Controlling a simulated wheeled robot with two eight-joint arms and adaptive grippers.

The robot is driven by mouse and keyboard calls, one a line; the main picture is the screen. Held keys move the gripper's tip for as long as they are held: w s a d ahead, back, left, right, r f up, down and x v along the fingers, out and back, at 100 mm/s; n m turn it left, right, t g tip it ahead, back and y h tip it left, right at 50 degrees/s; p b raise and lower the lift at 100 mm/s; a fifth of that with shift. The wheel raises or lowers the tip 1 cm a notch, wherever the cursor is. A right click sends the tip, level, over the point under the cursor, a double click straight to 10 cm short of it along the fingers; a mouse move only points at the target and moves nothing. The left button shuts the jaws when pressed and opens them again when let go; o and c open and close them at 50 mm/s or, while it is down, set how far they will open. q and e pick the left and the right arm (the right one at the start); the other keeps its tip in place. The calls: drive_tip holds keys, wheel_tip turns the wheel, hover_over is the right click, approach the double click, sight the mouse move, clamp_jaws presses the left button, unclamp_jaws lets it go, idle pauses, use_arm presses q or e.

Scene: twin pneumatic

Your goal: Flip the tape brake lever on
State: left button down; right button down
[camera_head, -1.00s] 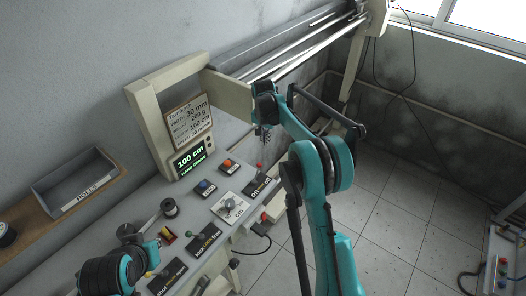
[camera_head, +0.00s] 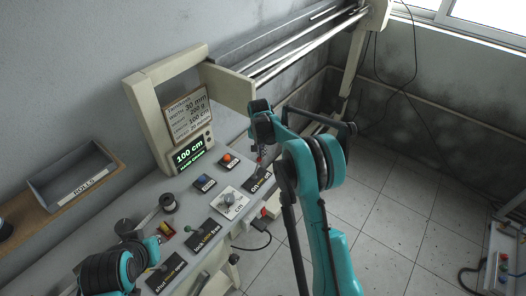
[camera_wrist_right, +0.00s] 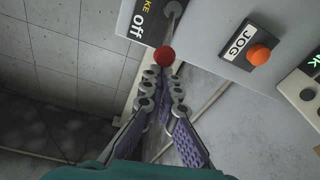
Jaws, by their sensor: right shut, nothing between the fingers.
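The brake lever has a red ball knob (camera_wrist_right: 165,57) on a thin metal rod, seen in the right wrist view. It rises from a black plate (camera_wrist_right: 150,22) that reads "off" at the end by the knob; in the head view the plate (camera_head: 258,181) lies at the console's right edge, partly hidden. My right gripper (camera_wrist_right: 162,74) is shut and empty, its fingertips close by the knob; I cannot tell if they touch. In the head view my right gripper (camera_head: 262,150) is largely hidden by its arm. My left gripper (camera_head: 152,246) is low left, its fingers unclear.
An orange JOG button (camera_wrist_right: 258,55) sits right of the lever in the wrist view. The frame post (camera_head: 150,115) stands behind. Open floor lies to the right.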

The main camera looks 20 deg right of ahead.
drive_tip(key=shift+s+a+r+t+h, duration=0.25)
drive_tip(key=shift+a+t+h, duration=0.05)
idle(0.4)
drive_tip(key=shift+s+a+b, duration=0.1)
drive_tip(key=shift+a+b, duration=0.05)
drive_tip(key=shift+b, duration=0.15)
drive_tip(key=shift+s+a+r+t+h+b, duration=0.3)
drive_tip(key=shift+s+a+t+h+b, duration=0.35)
drive_tip(key=shift+a+t+h+b, duration=0.2)
drive_tip(key=s+a+t+h+b, duration=0.2)
drive_tip(key=s+a+h+b, duration=0.1)
drive_tip(key=s+a+b, duration=0.1)
drive_tip(key=shift+a+f, duration=0.15)
drive_tip(key=shift+a, duration=0.45)
drive_tip(key=shift+s+a+f+t+h, duration=0.1)
drive_tip(key=shift+s+t+h, duration=0.1)
drive_tip(key=shift+t+h, duration=0.05)
